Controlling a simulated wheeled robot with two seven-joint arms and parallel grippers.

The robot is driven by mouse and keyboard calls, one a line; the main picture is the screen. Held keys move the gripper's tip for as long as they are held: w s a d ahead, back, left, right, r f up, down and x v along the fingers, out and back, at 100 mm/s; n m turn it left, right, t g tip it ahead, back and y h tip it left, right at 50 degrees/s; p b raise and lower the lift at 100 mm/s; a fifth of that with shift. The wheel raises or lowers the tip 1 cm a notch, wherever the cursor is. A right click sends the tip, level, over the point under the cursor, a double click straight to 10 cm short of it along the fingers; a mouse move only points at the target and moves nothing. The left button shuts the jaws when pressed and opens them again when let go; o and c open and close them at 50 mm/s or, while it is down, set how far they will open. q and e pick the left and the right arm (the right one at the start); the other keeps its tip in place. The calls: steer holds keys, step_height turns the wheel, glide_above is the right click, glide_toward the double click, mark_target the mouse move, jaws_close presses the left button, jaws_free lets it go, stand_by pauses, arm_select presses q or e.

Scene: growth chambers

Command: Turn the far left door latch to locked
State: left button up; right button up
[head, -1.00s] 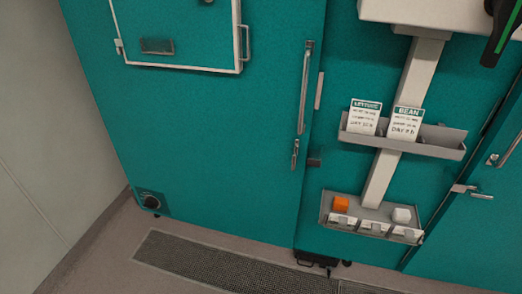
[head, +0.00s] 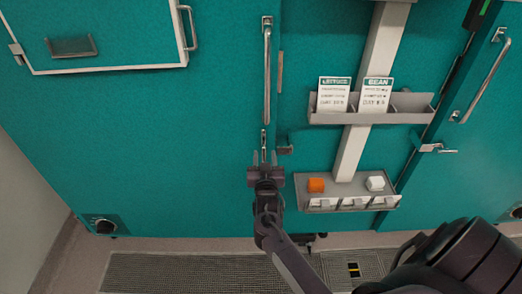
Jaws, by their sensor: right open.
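The far left door (head: 190,140) is a teal chamber door with a long vertical bar handle (head: 267,75). Its small metal latch (head: 264,139) sits just below that handle and points up and down; its lower end is partly hidden by my gripper. My right gripper (head: 265,158) is open, with its two fingertips pointing up at the latch's lower end, one on each side. I cannot tell whether they touch it. My left gripper is not in view.
A dark catch (head: 285,150) sits right of the latch. A grey card holder (head: 370,118) and a tray (head: 347,204) with an orange and a white block are on the post to the right. Another door's latch (head: 437,148) lies sideways. A floor grate (head: 170,272) runs below.

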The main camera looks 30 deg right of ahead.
mark_target(264, 154)
steer(key=shift+x, duration=1.55)
steer(key=shift+w+a, duration=0.1)
steer(key=shift+a, duration=0.05)
jaws_close()
